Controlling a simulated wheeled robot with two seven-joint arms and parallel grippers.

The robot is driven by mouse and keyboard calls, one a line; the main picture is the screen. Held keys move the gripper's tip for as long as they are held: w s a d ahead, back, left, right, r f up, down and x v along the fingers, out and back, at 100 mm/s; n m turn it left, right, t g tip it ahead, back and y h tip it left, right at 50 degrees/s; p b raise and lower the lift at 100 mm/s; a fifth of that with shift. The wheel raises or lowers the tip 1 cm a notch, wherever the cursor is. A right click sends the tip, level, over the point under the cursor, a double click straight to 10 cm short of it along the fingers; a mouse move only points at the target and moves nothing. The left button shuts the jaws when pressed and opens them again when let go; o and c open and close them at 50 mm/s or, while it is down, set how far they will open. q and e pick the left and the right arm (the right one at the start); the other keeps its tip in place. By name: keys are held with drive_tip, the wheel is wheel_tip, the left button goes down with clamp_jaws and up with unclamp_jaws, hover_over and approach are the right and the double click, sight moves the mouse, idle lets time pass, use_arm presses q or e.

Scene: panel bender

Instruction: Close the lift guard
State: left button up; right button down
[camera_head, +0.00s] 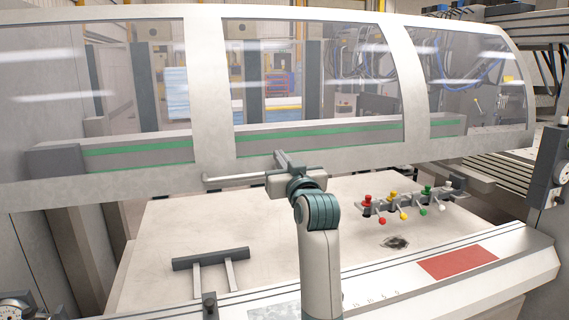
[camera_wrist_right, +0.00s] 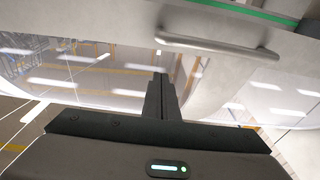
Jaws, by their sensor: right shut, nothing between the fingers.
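The lift guard (camera_head: 210,90) is a wide, light grey frame with clear windows across the head view. Its lower edge is above the machine bed, with open space visible below it. A thin bar handle (camera_head: 233,178) runs along its lower middle; the handle also shows in the right wrist view (camera_wrist_right: 215,46). My right gripper (camera_head: 281,158) is in front of the guard at the handle's right part, hiding some of it. Its fingers are shut and empty in the wrist view (camera_wrist_right: 160,88), with the handle beyond their tips; contact cannot be told. My left gripper is not in view.
The pale machine bed (camera_head: 165,225) lies below the guard. A dark bar on two legs (camera_head: 210,258) stands at its front left. Several coloured knobs (camera_head: 403,214) sit at the right, near a red plate (camera_head: 457,262). A control box (camera_head: 547,165) stands at far right.

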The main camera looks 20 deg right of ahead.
drive_tip(key=w+f+p, duration=0.2)
drive_tip(key=f+p, duration=0.1)
drive_tip(key=shift+w+f, duration=0.1)
drive_tip(key=shift+f, duration=0.2)
idle(0.5)
wheel_tip(320, 180, down, 27)
drive_tip(key=b, duration=1.2)
drive_tip(key=shift+r, duration=0.2)
